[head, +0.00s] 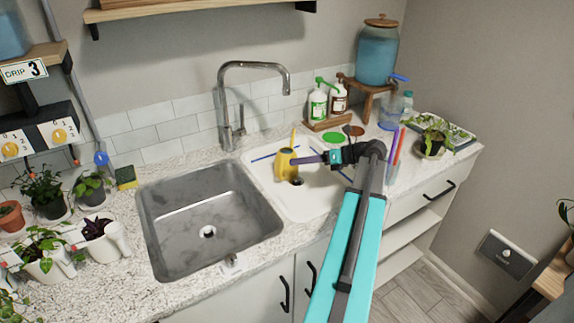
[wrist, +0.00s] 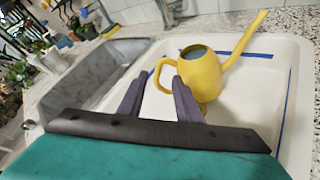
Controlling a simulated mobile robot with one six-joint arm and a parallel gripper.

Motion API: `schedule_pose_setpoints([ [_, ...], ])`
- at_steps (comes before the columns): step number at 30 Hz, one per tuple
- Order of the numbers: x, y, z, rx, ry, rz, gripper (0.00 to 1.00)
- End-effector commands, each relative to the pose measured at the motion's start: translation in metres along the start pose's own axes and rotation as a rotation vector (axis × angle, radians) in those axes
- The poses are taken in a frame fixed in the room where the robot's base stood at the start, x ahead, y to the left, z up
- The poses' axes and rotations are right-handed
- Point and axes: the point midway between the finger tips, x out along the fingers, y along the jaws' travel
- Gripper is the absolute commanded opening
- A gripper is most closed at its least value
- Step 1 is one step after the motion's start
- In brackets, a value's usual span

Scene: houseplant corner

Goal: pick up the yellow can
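The yellow can (head: 283,165) is a watering can standing upright in the white basin, right of the steel sink. In the wrist view the yellow can (wrist: 203,75) shows its round open top with a blue-grey inside, its long spout up to the right and its loop handle on the left. My gripper (head: 303,159) reaches in from the right in the head view. In the wrist view my gripper (wrist: 160,77) has its two purple fingers apart, with the handle just beyond their tips. The right finger overlaps the handle's lower part; I cannot tell whether they touch.
The white basin (head: 316,205) has blue tape lines and a dark drain near the can. The steel sink (head: 205,258) is empty at left, with a tall faucet (head: 228,105) behind. Soap bottles (head: 318,104) stand at the back; potted plants (head: 42,190) crowd the left.

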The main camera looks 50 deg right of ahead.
Motion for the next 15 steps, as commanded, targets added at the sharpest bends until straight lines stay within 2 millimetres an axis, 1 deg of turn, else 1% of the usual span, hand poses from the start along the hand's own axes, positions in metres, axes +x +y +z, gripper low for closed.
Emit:
schedule_pose_setpoints([
  [7,0.003,0.001,0.000,0.000,0.001,0.001,0.31],
  [15,0.022,0.001,0.000,0.000,0.001,0.002,0.31],
])
